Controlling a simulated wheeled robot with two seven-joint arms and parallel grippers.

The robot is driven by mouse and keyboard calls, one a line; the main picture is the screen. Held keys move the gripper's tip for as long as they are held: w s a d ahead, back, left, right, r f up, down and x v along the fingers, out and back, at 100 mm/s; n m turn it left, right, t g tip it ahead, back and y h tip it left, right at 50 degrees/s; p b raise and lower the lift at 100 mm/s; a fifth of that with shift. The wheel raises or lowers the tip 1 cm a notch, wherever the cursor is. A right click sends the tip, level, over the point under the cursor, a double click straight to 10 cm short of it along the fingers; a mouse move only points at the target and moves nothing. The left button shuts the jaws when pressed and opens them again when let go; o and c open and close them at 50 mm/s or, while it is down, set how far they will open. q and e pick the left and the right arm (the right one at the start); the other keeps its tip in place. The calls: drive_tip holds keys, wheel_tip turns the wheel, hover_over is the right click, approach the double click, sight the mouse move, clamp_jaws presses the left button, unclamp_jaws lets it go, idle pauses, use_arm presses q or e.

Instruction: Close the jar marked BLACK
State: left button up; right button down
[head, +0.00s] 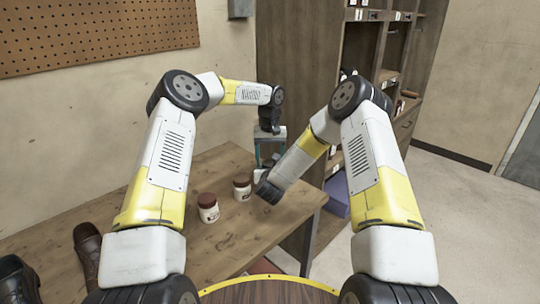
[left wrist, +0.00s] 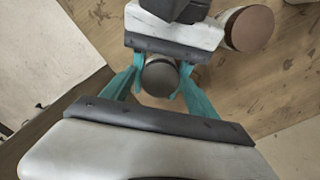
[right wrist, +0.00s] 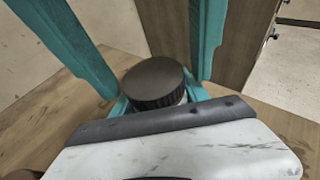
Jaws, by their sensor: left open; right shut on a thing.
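A black ribbed lid (right wrist: 154,80) shows between the teal fingers in the right wrist view; its round dark top (left wrist: 160,76) also shows in the left wrist view. The jar under it is hidden, and no BLACK marking can be read. My right gripper (right wrist: 156,103) is shut low around the jar below the lid. My left gripper (left wrist: 160,88) is open, its fingers on either side of the lid and apart from it. In the head view the left gripper (head: 270,150) reaches down at the table's far end, and the right forearm hides most of the right gripper.
Two white jars with brown lids, one nearer (head: 208,207) and one farther (head: 242,187), stand on the wooden table (head: 190,238). Dark shoes (head: 87,248) lie at the left. A shelf unit (head: 395,60) and a purple box (head: 337,193) are beyond the table's right side.

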use_arm(q)
drive_tip(key=c, duration=1.3)
drive_tip(key=o, duration=1.4)
drive_tip(key=shift+r, duration=2.25)
drive_tip(key=shift+c, duration=0.5)
drive_tip(key=shift+r, duration=1.75)
